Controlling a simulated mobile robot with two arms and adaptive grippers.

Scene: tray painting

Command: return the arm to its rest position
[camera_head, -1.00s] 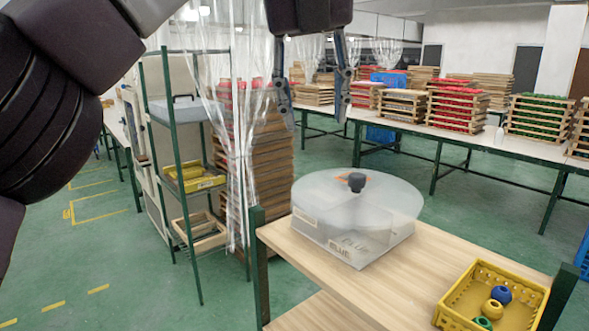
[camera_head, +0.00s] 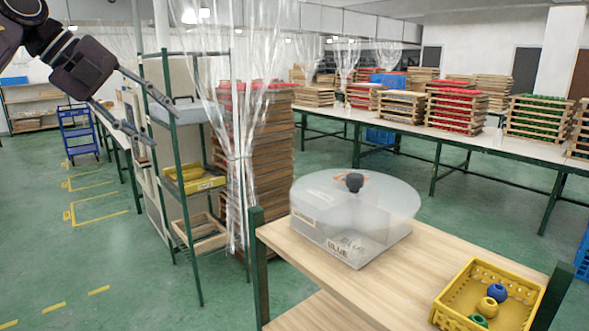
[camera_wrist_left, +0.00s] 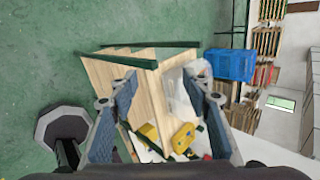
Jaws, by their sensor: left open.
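My left gripper (camera_head: 148,112) is at the upper left of the head view, open and empty, its two fingers spread and pointing right. It hangs in the air in front of the green-framed shelf rack and is well apart from the wooden table (camera_head: 305,262). In the left wrist view the two fingers (camera_wrist_left: 160,112) stand wide apart with nothing between them; the table (camera_wrist_left: 105,75) shows beyond them. My right gripper is not in view.
A clear box with a round lid (camera_head: 340,215) stands on the table. A yellow basket (camera_head: 455,300) holding small coloured pieces is at its right end. A shelf rack (camera_head: 180,215) and plastic curtain (camera_head: 235,120) stand left of the table. Green floor (camera_head: 100,260) is free at left.

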